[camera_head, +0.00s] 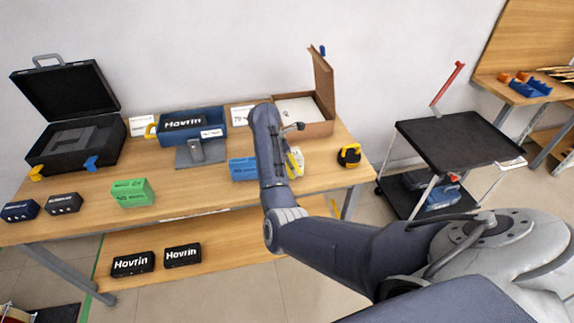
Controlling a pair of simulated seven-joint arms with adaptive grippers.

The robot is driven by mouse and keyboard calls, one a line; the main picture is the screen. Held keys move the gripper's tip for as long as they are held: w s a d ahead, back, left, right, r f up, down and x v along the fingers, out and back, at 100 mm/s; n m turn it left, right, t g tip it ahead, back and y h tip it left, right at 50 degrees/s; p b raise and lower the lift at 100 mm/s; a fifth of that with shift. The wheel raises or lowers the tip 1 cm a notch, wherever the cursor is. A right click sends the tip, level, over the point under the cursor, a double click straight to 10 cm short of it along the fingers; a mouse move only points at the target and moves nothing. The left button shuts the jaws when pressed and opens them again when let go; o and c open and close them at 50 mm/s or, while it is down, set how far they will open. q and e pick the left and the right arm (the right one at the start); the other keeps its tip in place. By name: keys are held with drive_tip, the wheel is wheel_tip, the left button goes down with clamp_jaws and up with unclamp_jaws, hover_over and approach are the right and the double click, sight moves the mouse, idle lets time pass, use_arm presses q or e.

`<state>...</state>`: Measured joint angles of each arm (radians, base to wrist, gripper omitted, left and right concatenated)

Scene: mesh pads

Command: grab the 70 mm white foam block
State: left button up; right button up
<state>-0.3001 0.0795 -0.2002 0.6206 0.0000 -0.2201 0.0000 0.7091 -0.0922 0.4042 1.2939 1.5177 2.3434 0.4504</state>
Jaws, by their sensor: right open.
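No separate white foam block can be made out for certain. A white, flat-looking surface (298,111) shows inside the open cardboard box (318,129) at the back right of the table, and I cannot tell if it is foam. My right arm reaches up over the table in front of the box and hides part of it. My right gripper (293,127) is small in the picture and partly hidden by the arm, at the front left of the box. It is open, with nothing seen in it. My left gripper is not in view.
On the table (180,195) are a black open case (75,151), a blue bin (209,116), a green block (131,193), a blue block (243,168) and a yellow-black tape measure (349,155). A black cart (458,140) stands to the right. The table's front right is fairly clear.

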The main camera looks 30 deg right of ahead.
drive_tip(key=shift+c, duration=0.2)
drive_tip(key=c, duration=1.2)
drive_tip(key=shift+r, duration=0.1)
